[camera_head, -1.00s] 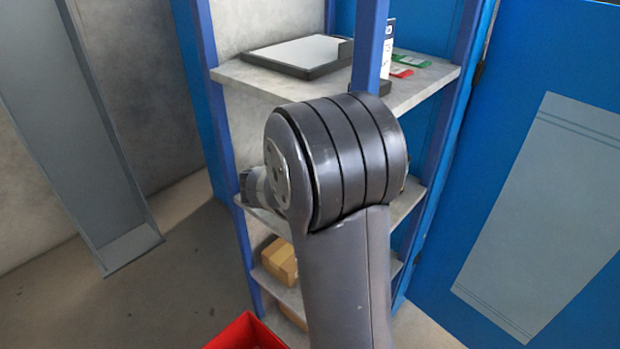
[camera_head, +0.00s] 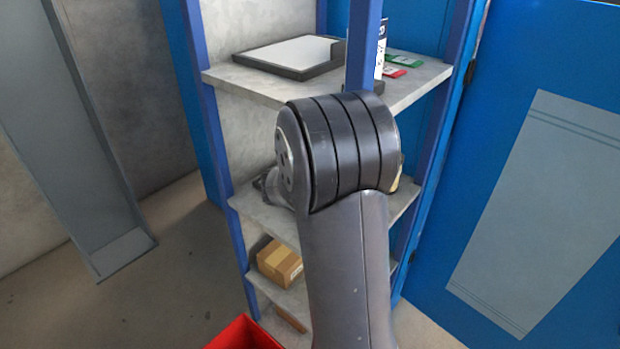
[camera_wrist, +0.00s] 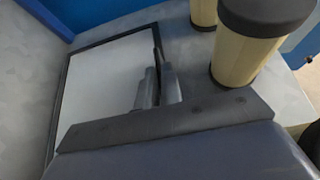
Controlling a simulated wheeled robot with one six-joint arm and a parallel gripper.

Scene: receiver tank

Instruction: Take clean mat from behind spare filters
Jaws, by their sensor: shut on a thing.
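In the wrist view, a flat pale mat (camera_wrist: 100,85) with a dark border lies on a grey shelf. My gripper (camera_wrist: 157,82) is over its right part, with its fingers shut at the mat's dark right edge. The finger tips' exact grip is hard to see. Two cream spare filters with dark caps stand to the right of the fingers, a near one (camera_wrist: 238,55) and a partly cut-off one (camera_wrist: 203,12). In the head view my arm hides the gripper and most of the middle shelf.
The blue-posted rack's upper shelf (camera_head: 405,92) bears a dark tray with a white top (camera_head: 295,55), a standing card and red and green cards. A cardboard box (camera_head: 280,263) sits on a lower shelf. A blue door (camera_head: 490,120) stands open at right. A red bin (camera_head: 240,333) is below.

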